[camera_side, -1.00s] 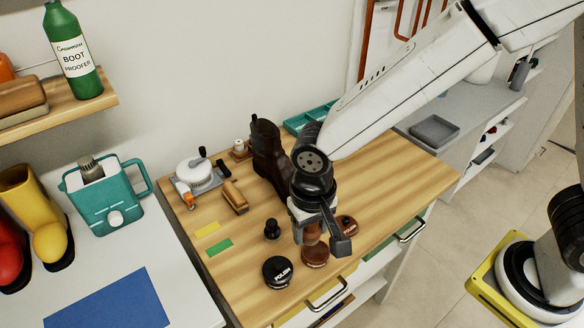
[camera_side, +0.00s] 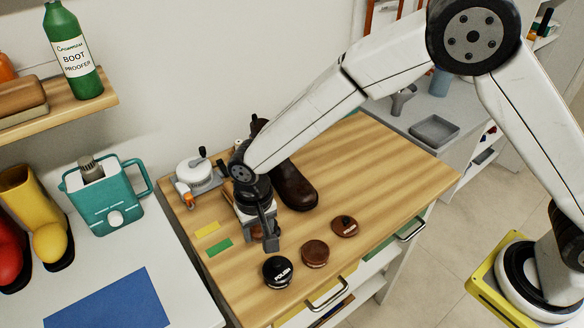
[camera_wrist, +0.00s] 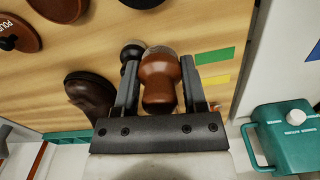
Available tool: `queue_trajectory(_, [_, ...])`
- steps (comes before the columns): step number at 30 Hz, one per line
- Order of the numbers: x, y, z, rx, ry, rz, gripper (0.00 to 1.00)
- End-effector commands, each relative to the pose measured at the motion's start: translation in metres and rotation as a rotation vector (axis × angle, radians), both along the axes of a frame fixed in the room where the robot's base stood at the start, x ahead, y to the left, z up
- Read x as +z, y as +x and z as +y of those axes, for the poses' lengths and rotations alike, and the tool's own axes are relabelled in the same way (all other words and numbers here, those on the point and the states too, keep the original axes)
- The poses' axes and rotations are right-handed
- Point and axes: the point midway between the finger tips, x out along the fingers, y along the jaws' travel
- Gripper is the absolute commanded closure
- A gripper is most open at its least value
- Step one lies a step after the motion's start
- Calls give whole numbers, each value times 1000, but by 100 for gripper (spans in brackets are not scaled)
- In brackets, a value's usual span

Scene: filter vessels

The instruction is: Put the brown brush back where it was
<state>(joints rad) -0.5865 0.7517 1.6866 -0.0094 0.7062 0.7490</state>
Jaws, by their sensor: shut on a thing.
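My gripper (camera_side: 264,238) is shut on the brown brush (camera_wrist: 160,78), seen upright between its two fingers in the wrist view. In the side view the brush is mostly hidden behind the fingers. I cannot tell whether its lower end touches the bench. A green strip (camera_side: 219,247) and a yellow strip (camera_side: 207,230) lie on the bench just left of my gripper. The black brush (camera_wrist: 131,52) stands close beside the held brush in the wrist view; my gripper hides it in the side view.
The bench's right part is clear.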

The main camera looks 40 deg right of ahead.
Motion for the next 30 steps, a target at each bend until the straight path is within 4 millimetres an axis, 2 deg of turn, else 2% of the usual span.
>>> queue_trajectory(6, [-20, 14, 7, 0, -1, 1, 93])
queue_trajectory(20, [-28, 21, 11, 0, 0, 0, 93])
queue_trajectory(30, [-59, 23, 12, 0, -1, 1, 93])
